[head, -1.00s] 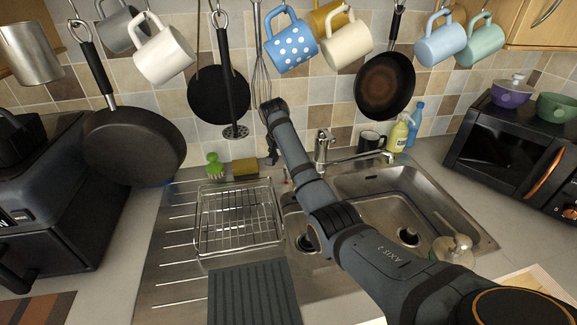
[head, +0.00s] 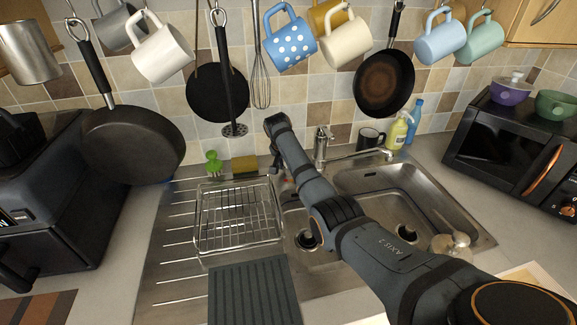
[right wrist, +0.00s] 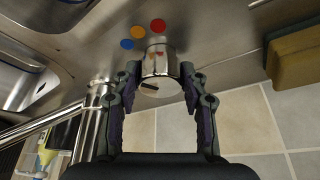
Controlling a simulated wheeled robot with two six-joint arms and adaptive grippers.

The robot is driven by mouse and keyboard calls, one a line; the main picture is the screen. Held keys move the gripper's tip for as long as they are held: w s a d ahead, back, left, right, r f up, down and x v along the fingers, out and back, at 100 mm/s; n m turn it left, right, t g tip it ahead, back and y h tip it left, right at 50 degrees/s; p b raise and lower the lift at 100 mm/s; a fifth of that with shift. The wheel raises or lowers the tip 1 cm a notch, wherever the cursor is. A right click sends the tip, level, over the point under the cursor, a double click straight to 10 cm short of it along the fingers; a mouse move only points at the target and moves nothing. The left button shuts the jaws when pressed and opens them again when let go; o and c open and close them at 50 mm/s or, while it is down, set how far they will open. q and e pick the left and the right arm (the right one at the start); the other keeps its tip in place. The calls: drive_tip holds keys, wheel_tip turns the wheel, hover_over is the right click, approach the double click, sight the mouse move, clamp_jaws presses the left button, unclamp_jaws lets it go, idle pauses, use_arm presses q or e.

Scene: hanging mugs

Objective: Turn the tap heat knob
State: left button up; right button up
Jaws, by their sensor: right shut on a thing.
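The tap heat knob (right wrist: 160,63) is a short shiny metal cylinder with a dark pointer mark on its end, seen in the right wrist view. The metal tap (head: 321,146) stands at the back of the sink in the head view, right of my right forearm. In the head view the knob and fingertips are mostly hidden by the arm. My left gripper is in neither view.
A yellow sponge (head: 245,166) and green brush (head: 213,163) stand left of my right wrist. A wire rack (head: 238,215) sits on the drainer. Mugs, pans and a whisk (head: 261,78) hang above. A black mug (head: 371,138) and bottles stand behind the sink.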

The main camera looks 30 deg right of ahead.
drive_tip(key=shift+c, duration=0.9)
drive_tip(key=shift+w+m+b, duration=0.1)
drive_tip(key=shift+m+b, duration=0.2)
drive_tip(key=shift+m, duration=0.2)
drive_tip(key=m+b, duration=0.1)
drive_tip(key=b, duration=0.1)
drive_tip(key=m+g+b, duration=0.1)
drive_tip(key=m+b, duration=0.1)
drive_tip(key=shift+w+f+h, duration=0.1)
drive_tip(key=shift+f+h, duration=0.2)
drive_tip(key=shift+r, duration=0.15)
drive_tip(key=shift+r+m, duration=0.2)
drive_tip(key=shift+m, duration=0.1)
drive_tip(key=o, duration=1.2)
drive_tip(key=shift+c, duration=0.2)
